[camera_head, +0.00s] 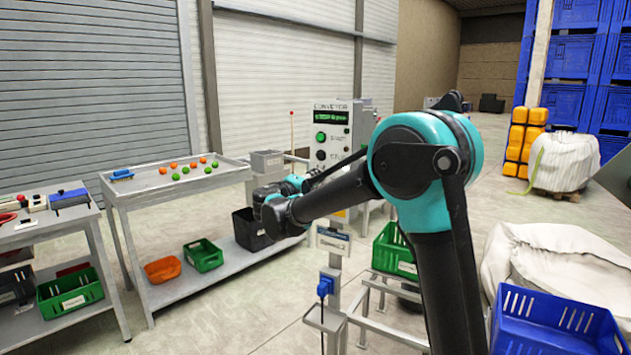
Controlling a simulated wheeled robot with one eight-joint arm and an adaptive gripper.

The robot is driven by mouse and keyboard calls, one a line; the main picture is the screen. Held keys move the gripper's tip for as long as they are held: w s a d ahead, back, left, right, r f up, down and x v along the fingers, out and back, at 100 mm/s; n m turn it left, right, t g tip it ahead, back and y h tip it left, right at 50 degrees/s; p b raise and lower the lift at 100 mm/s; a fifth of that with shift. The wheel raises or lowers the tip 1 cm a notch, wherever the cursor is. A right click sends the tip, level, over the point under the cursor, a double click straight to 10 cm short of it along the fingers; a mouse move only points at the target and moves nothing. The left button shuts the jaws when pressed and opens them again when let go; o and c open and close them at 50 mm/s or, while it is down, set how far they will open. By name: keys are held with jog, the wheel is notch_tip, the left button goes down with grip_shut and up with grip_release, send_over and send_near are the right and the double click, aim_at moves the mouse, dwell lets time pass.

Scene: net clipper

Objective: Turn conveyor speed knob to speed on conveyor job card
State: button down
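The conveyor control panel (335,122) is a light grey box on a post, lettered CONVEYOR at the top. It has a dark display (331,117) with green text too small to read surely, a green button (321,137) and a small round control (321,155) below it.
A tray table (130,198) with orange and green balls stands left, with bins on its lower shelf. A tool bench (45,235) is at far left. A blue crate (555,325) and white sack (563,160) are on the right. Open floor lies front left of the post.

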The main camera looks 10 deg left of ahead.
dwell(0.3)
jog(key=c, duration=1.2)
grip_release()
jog(key=shift+s, duration=0.1)
jog(key=v, duration=1.2)
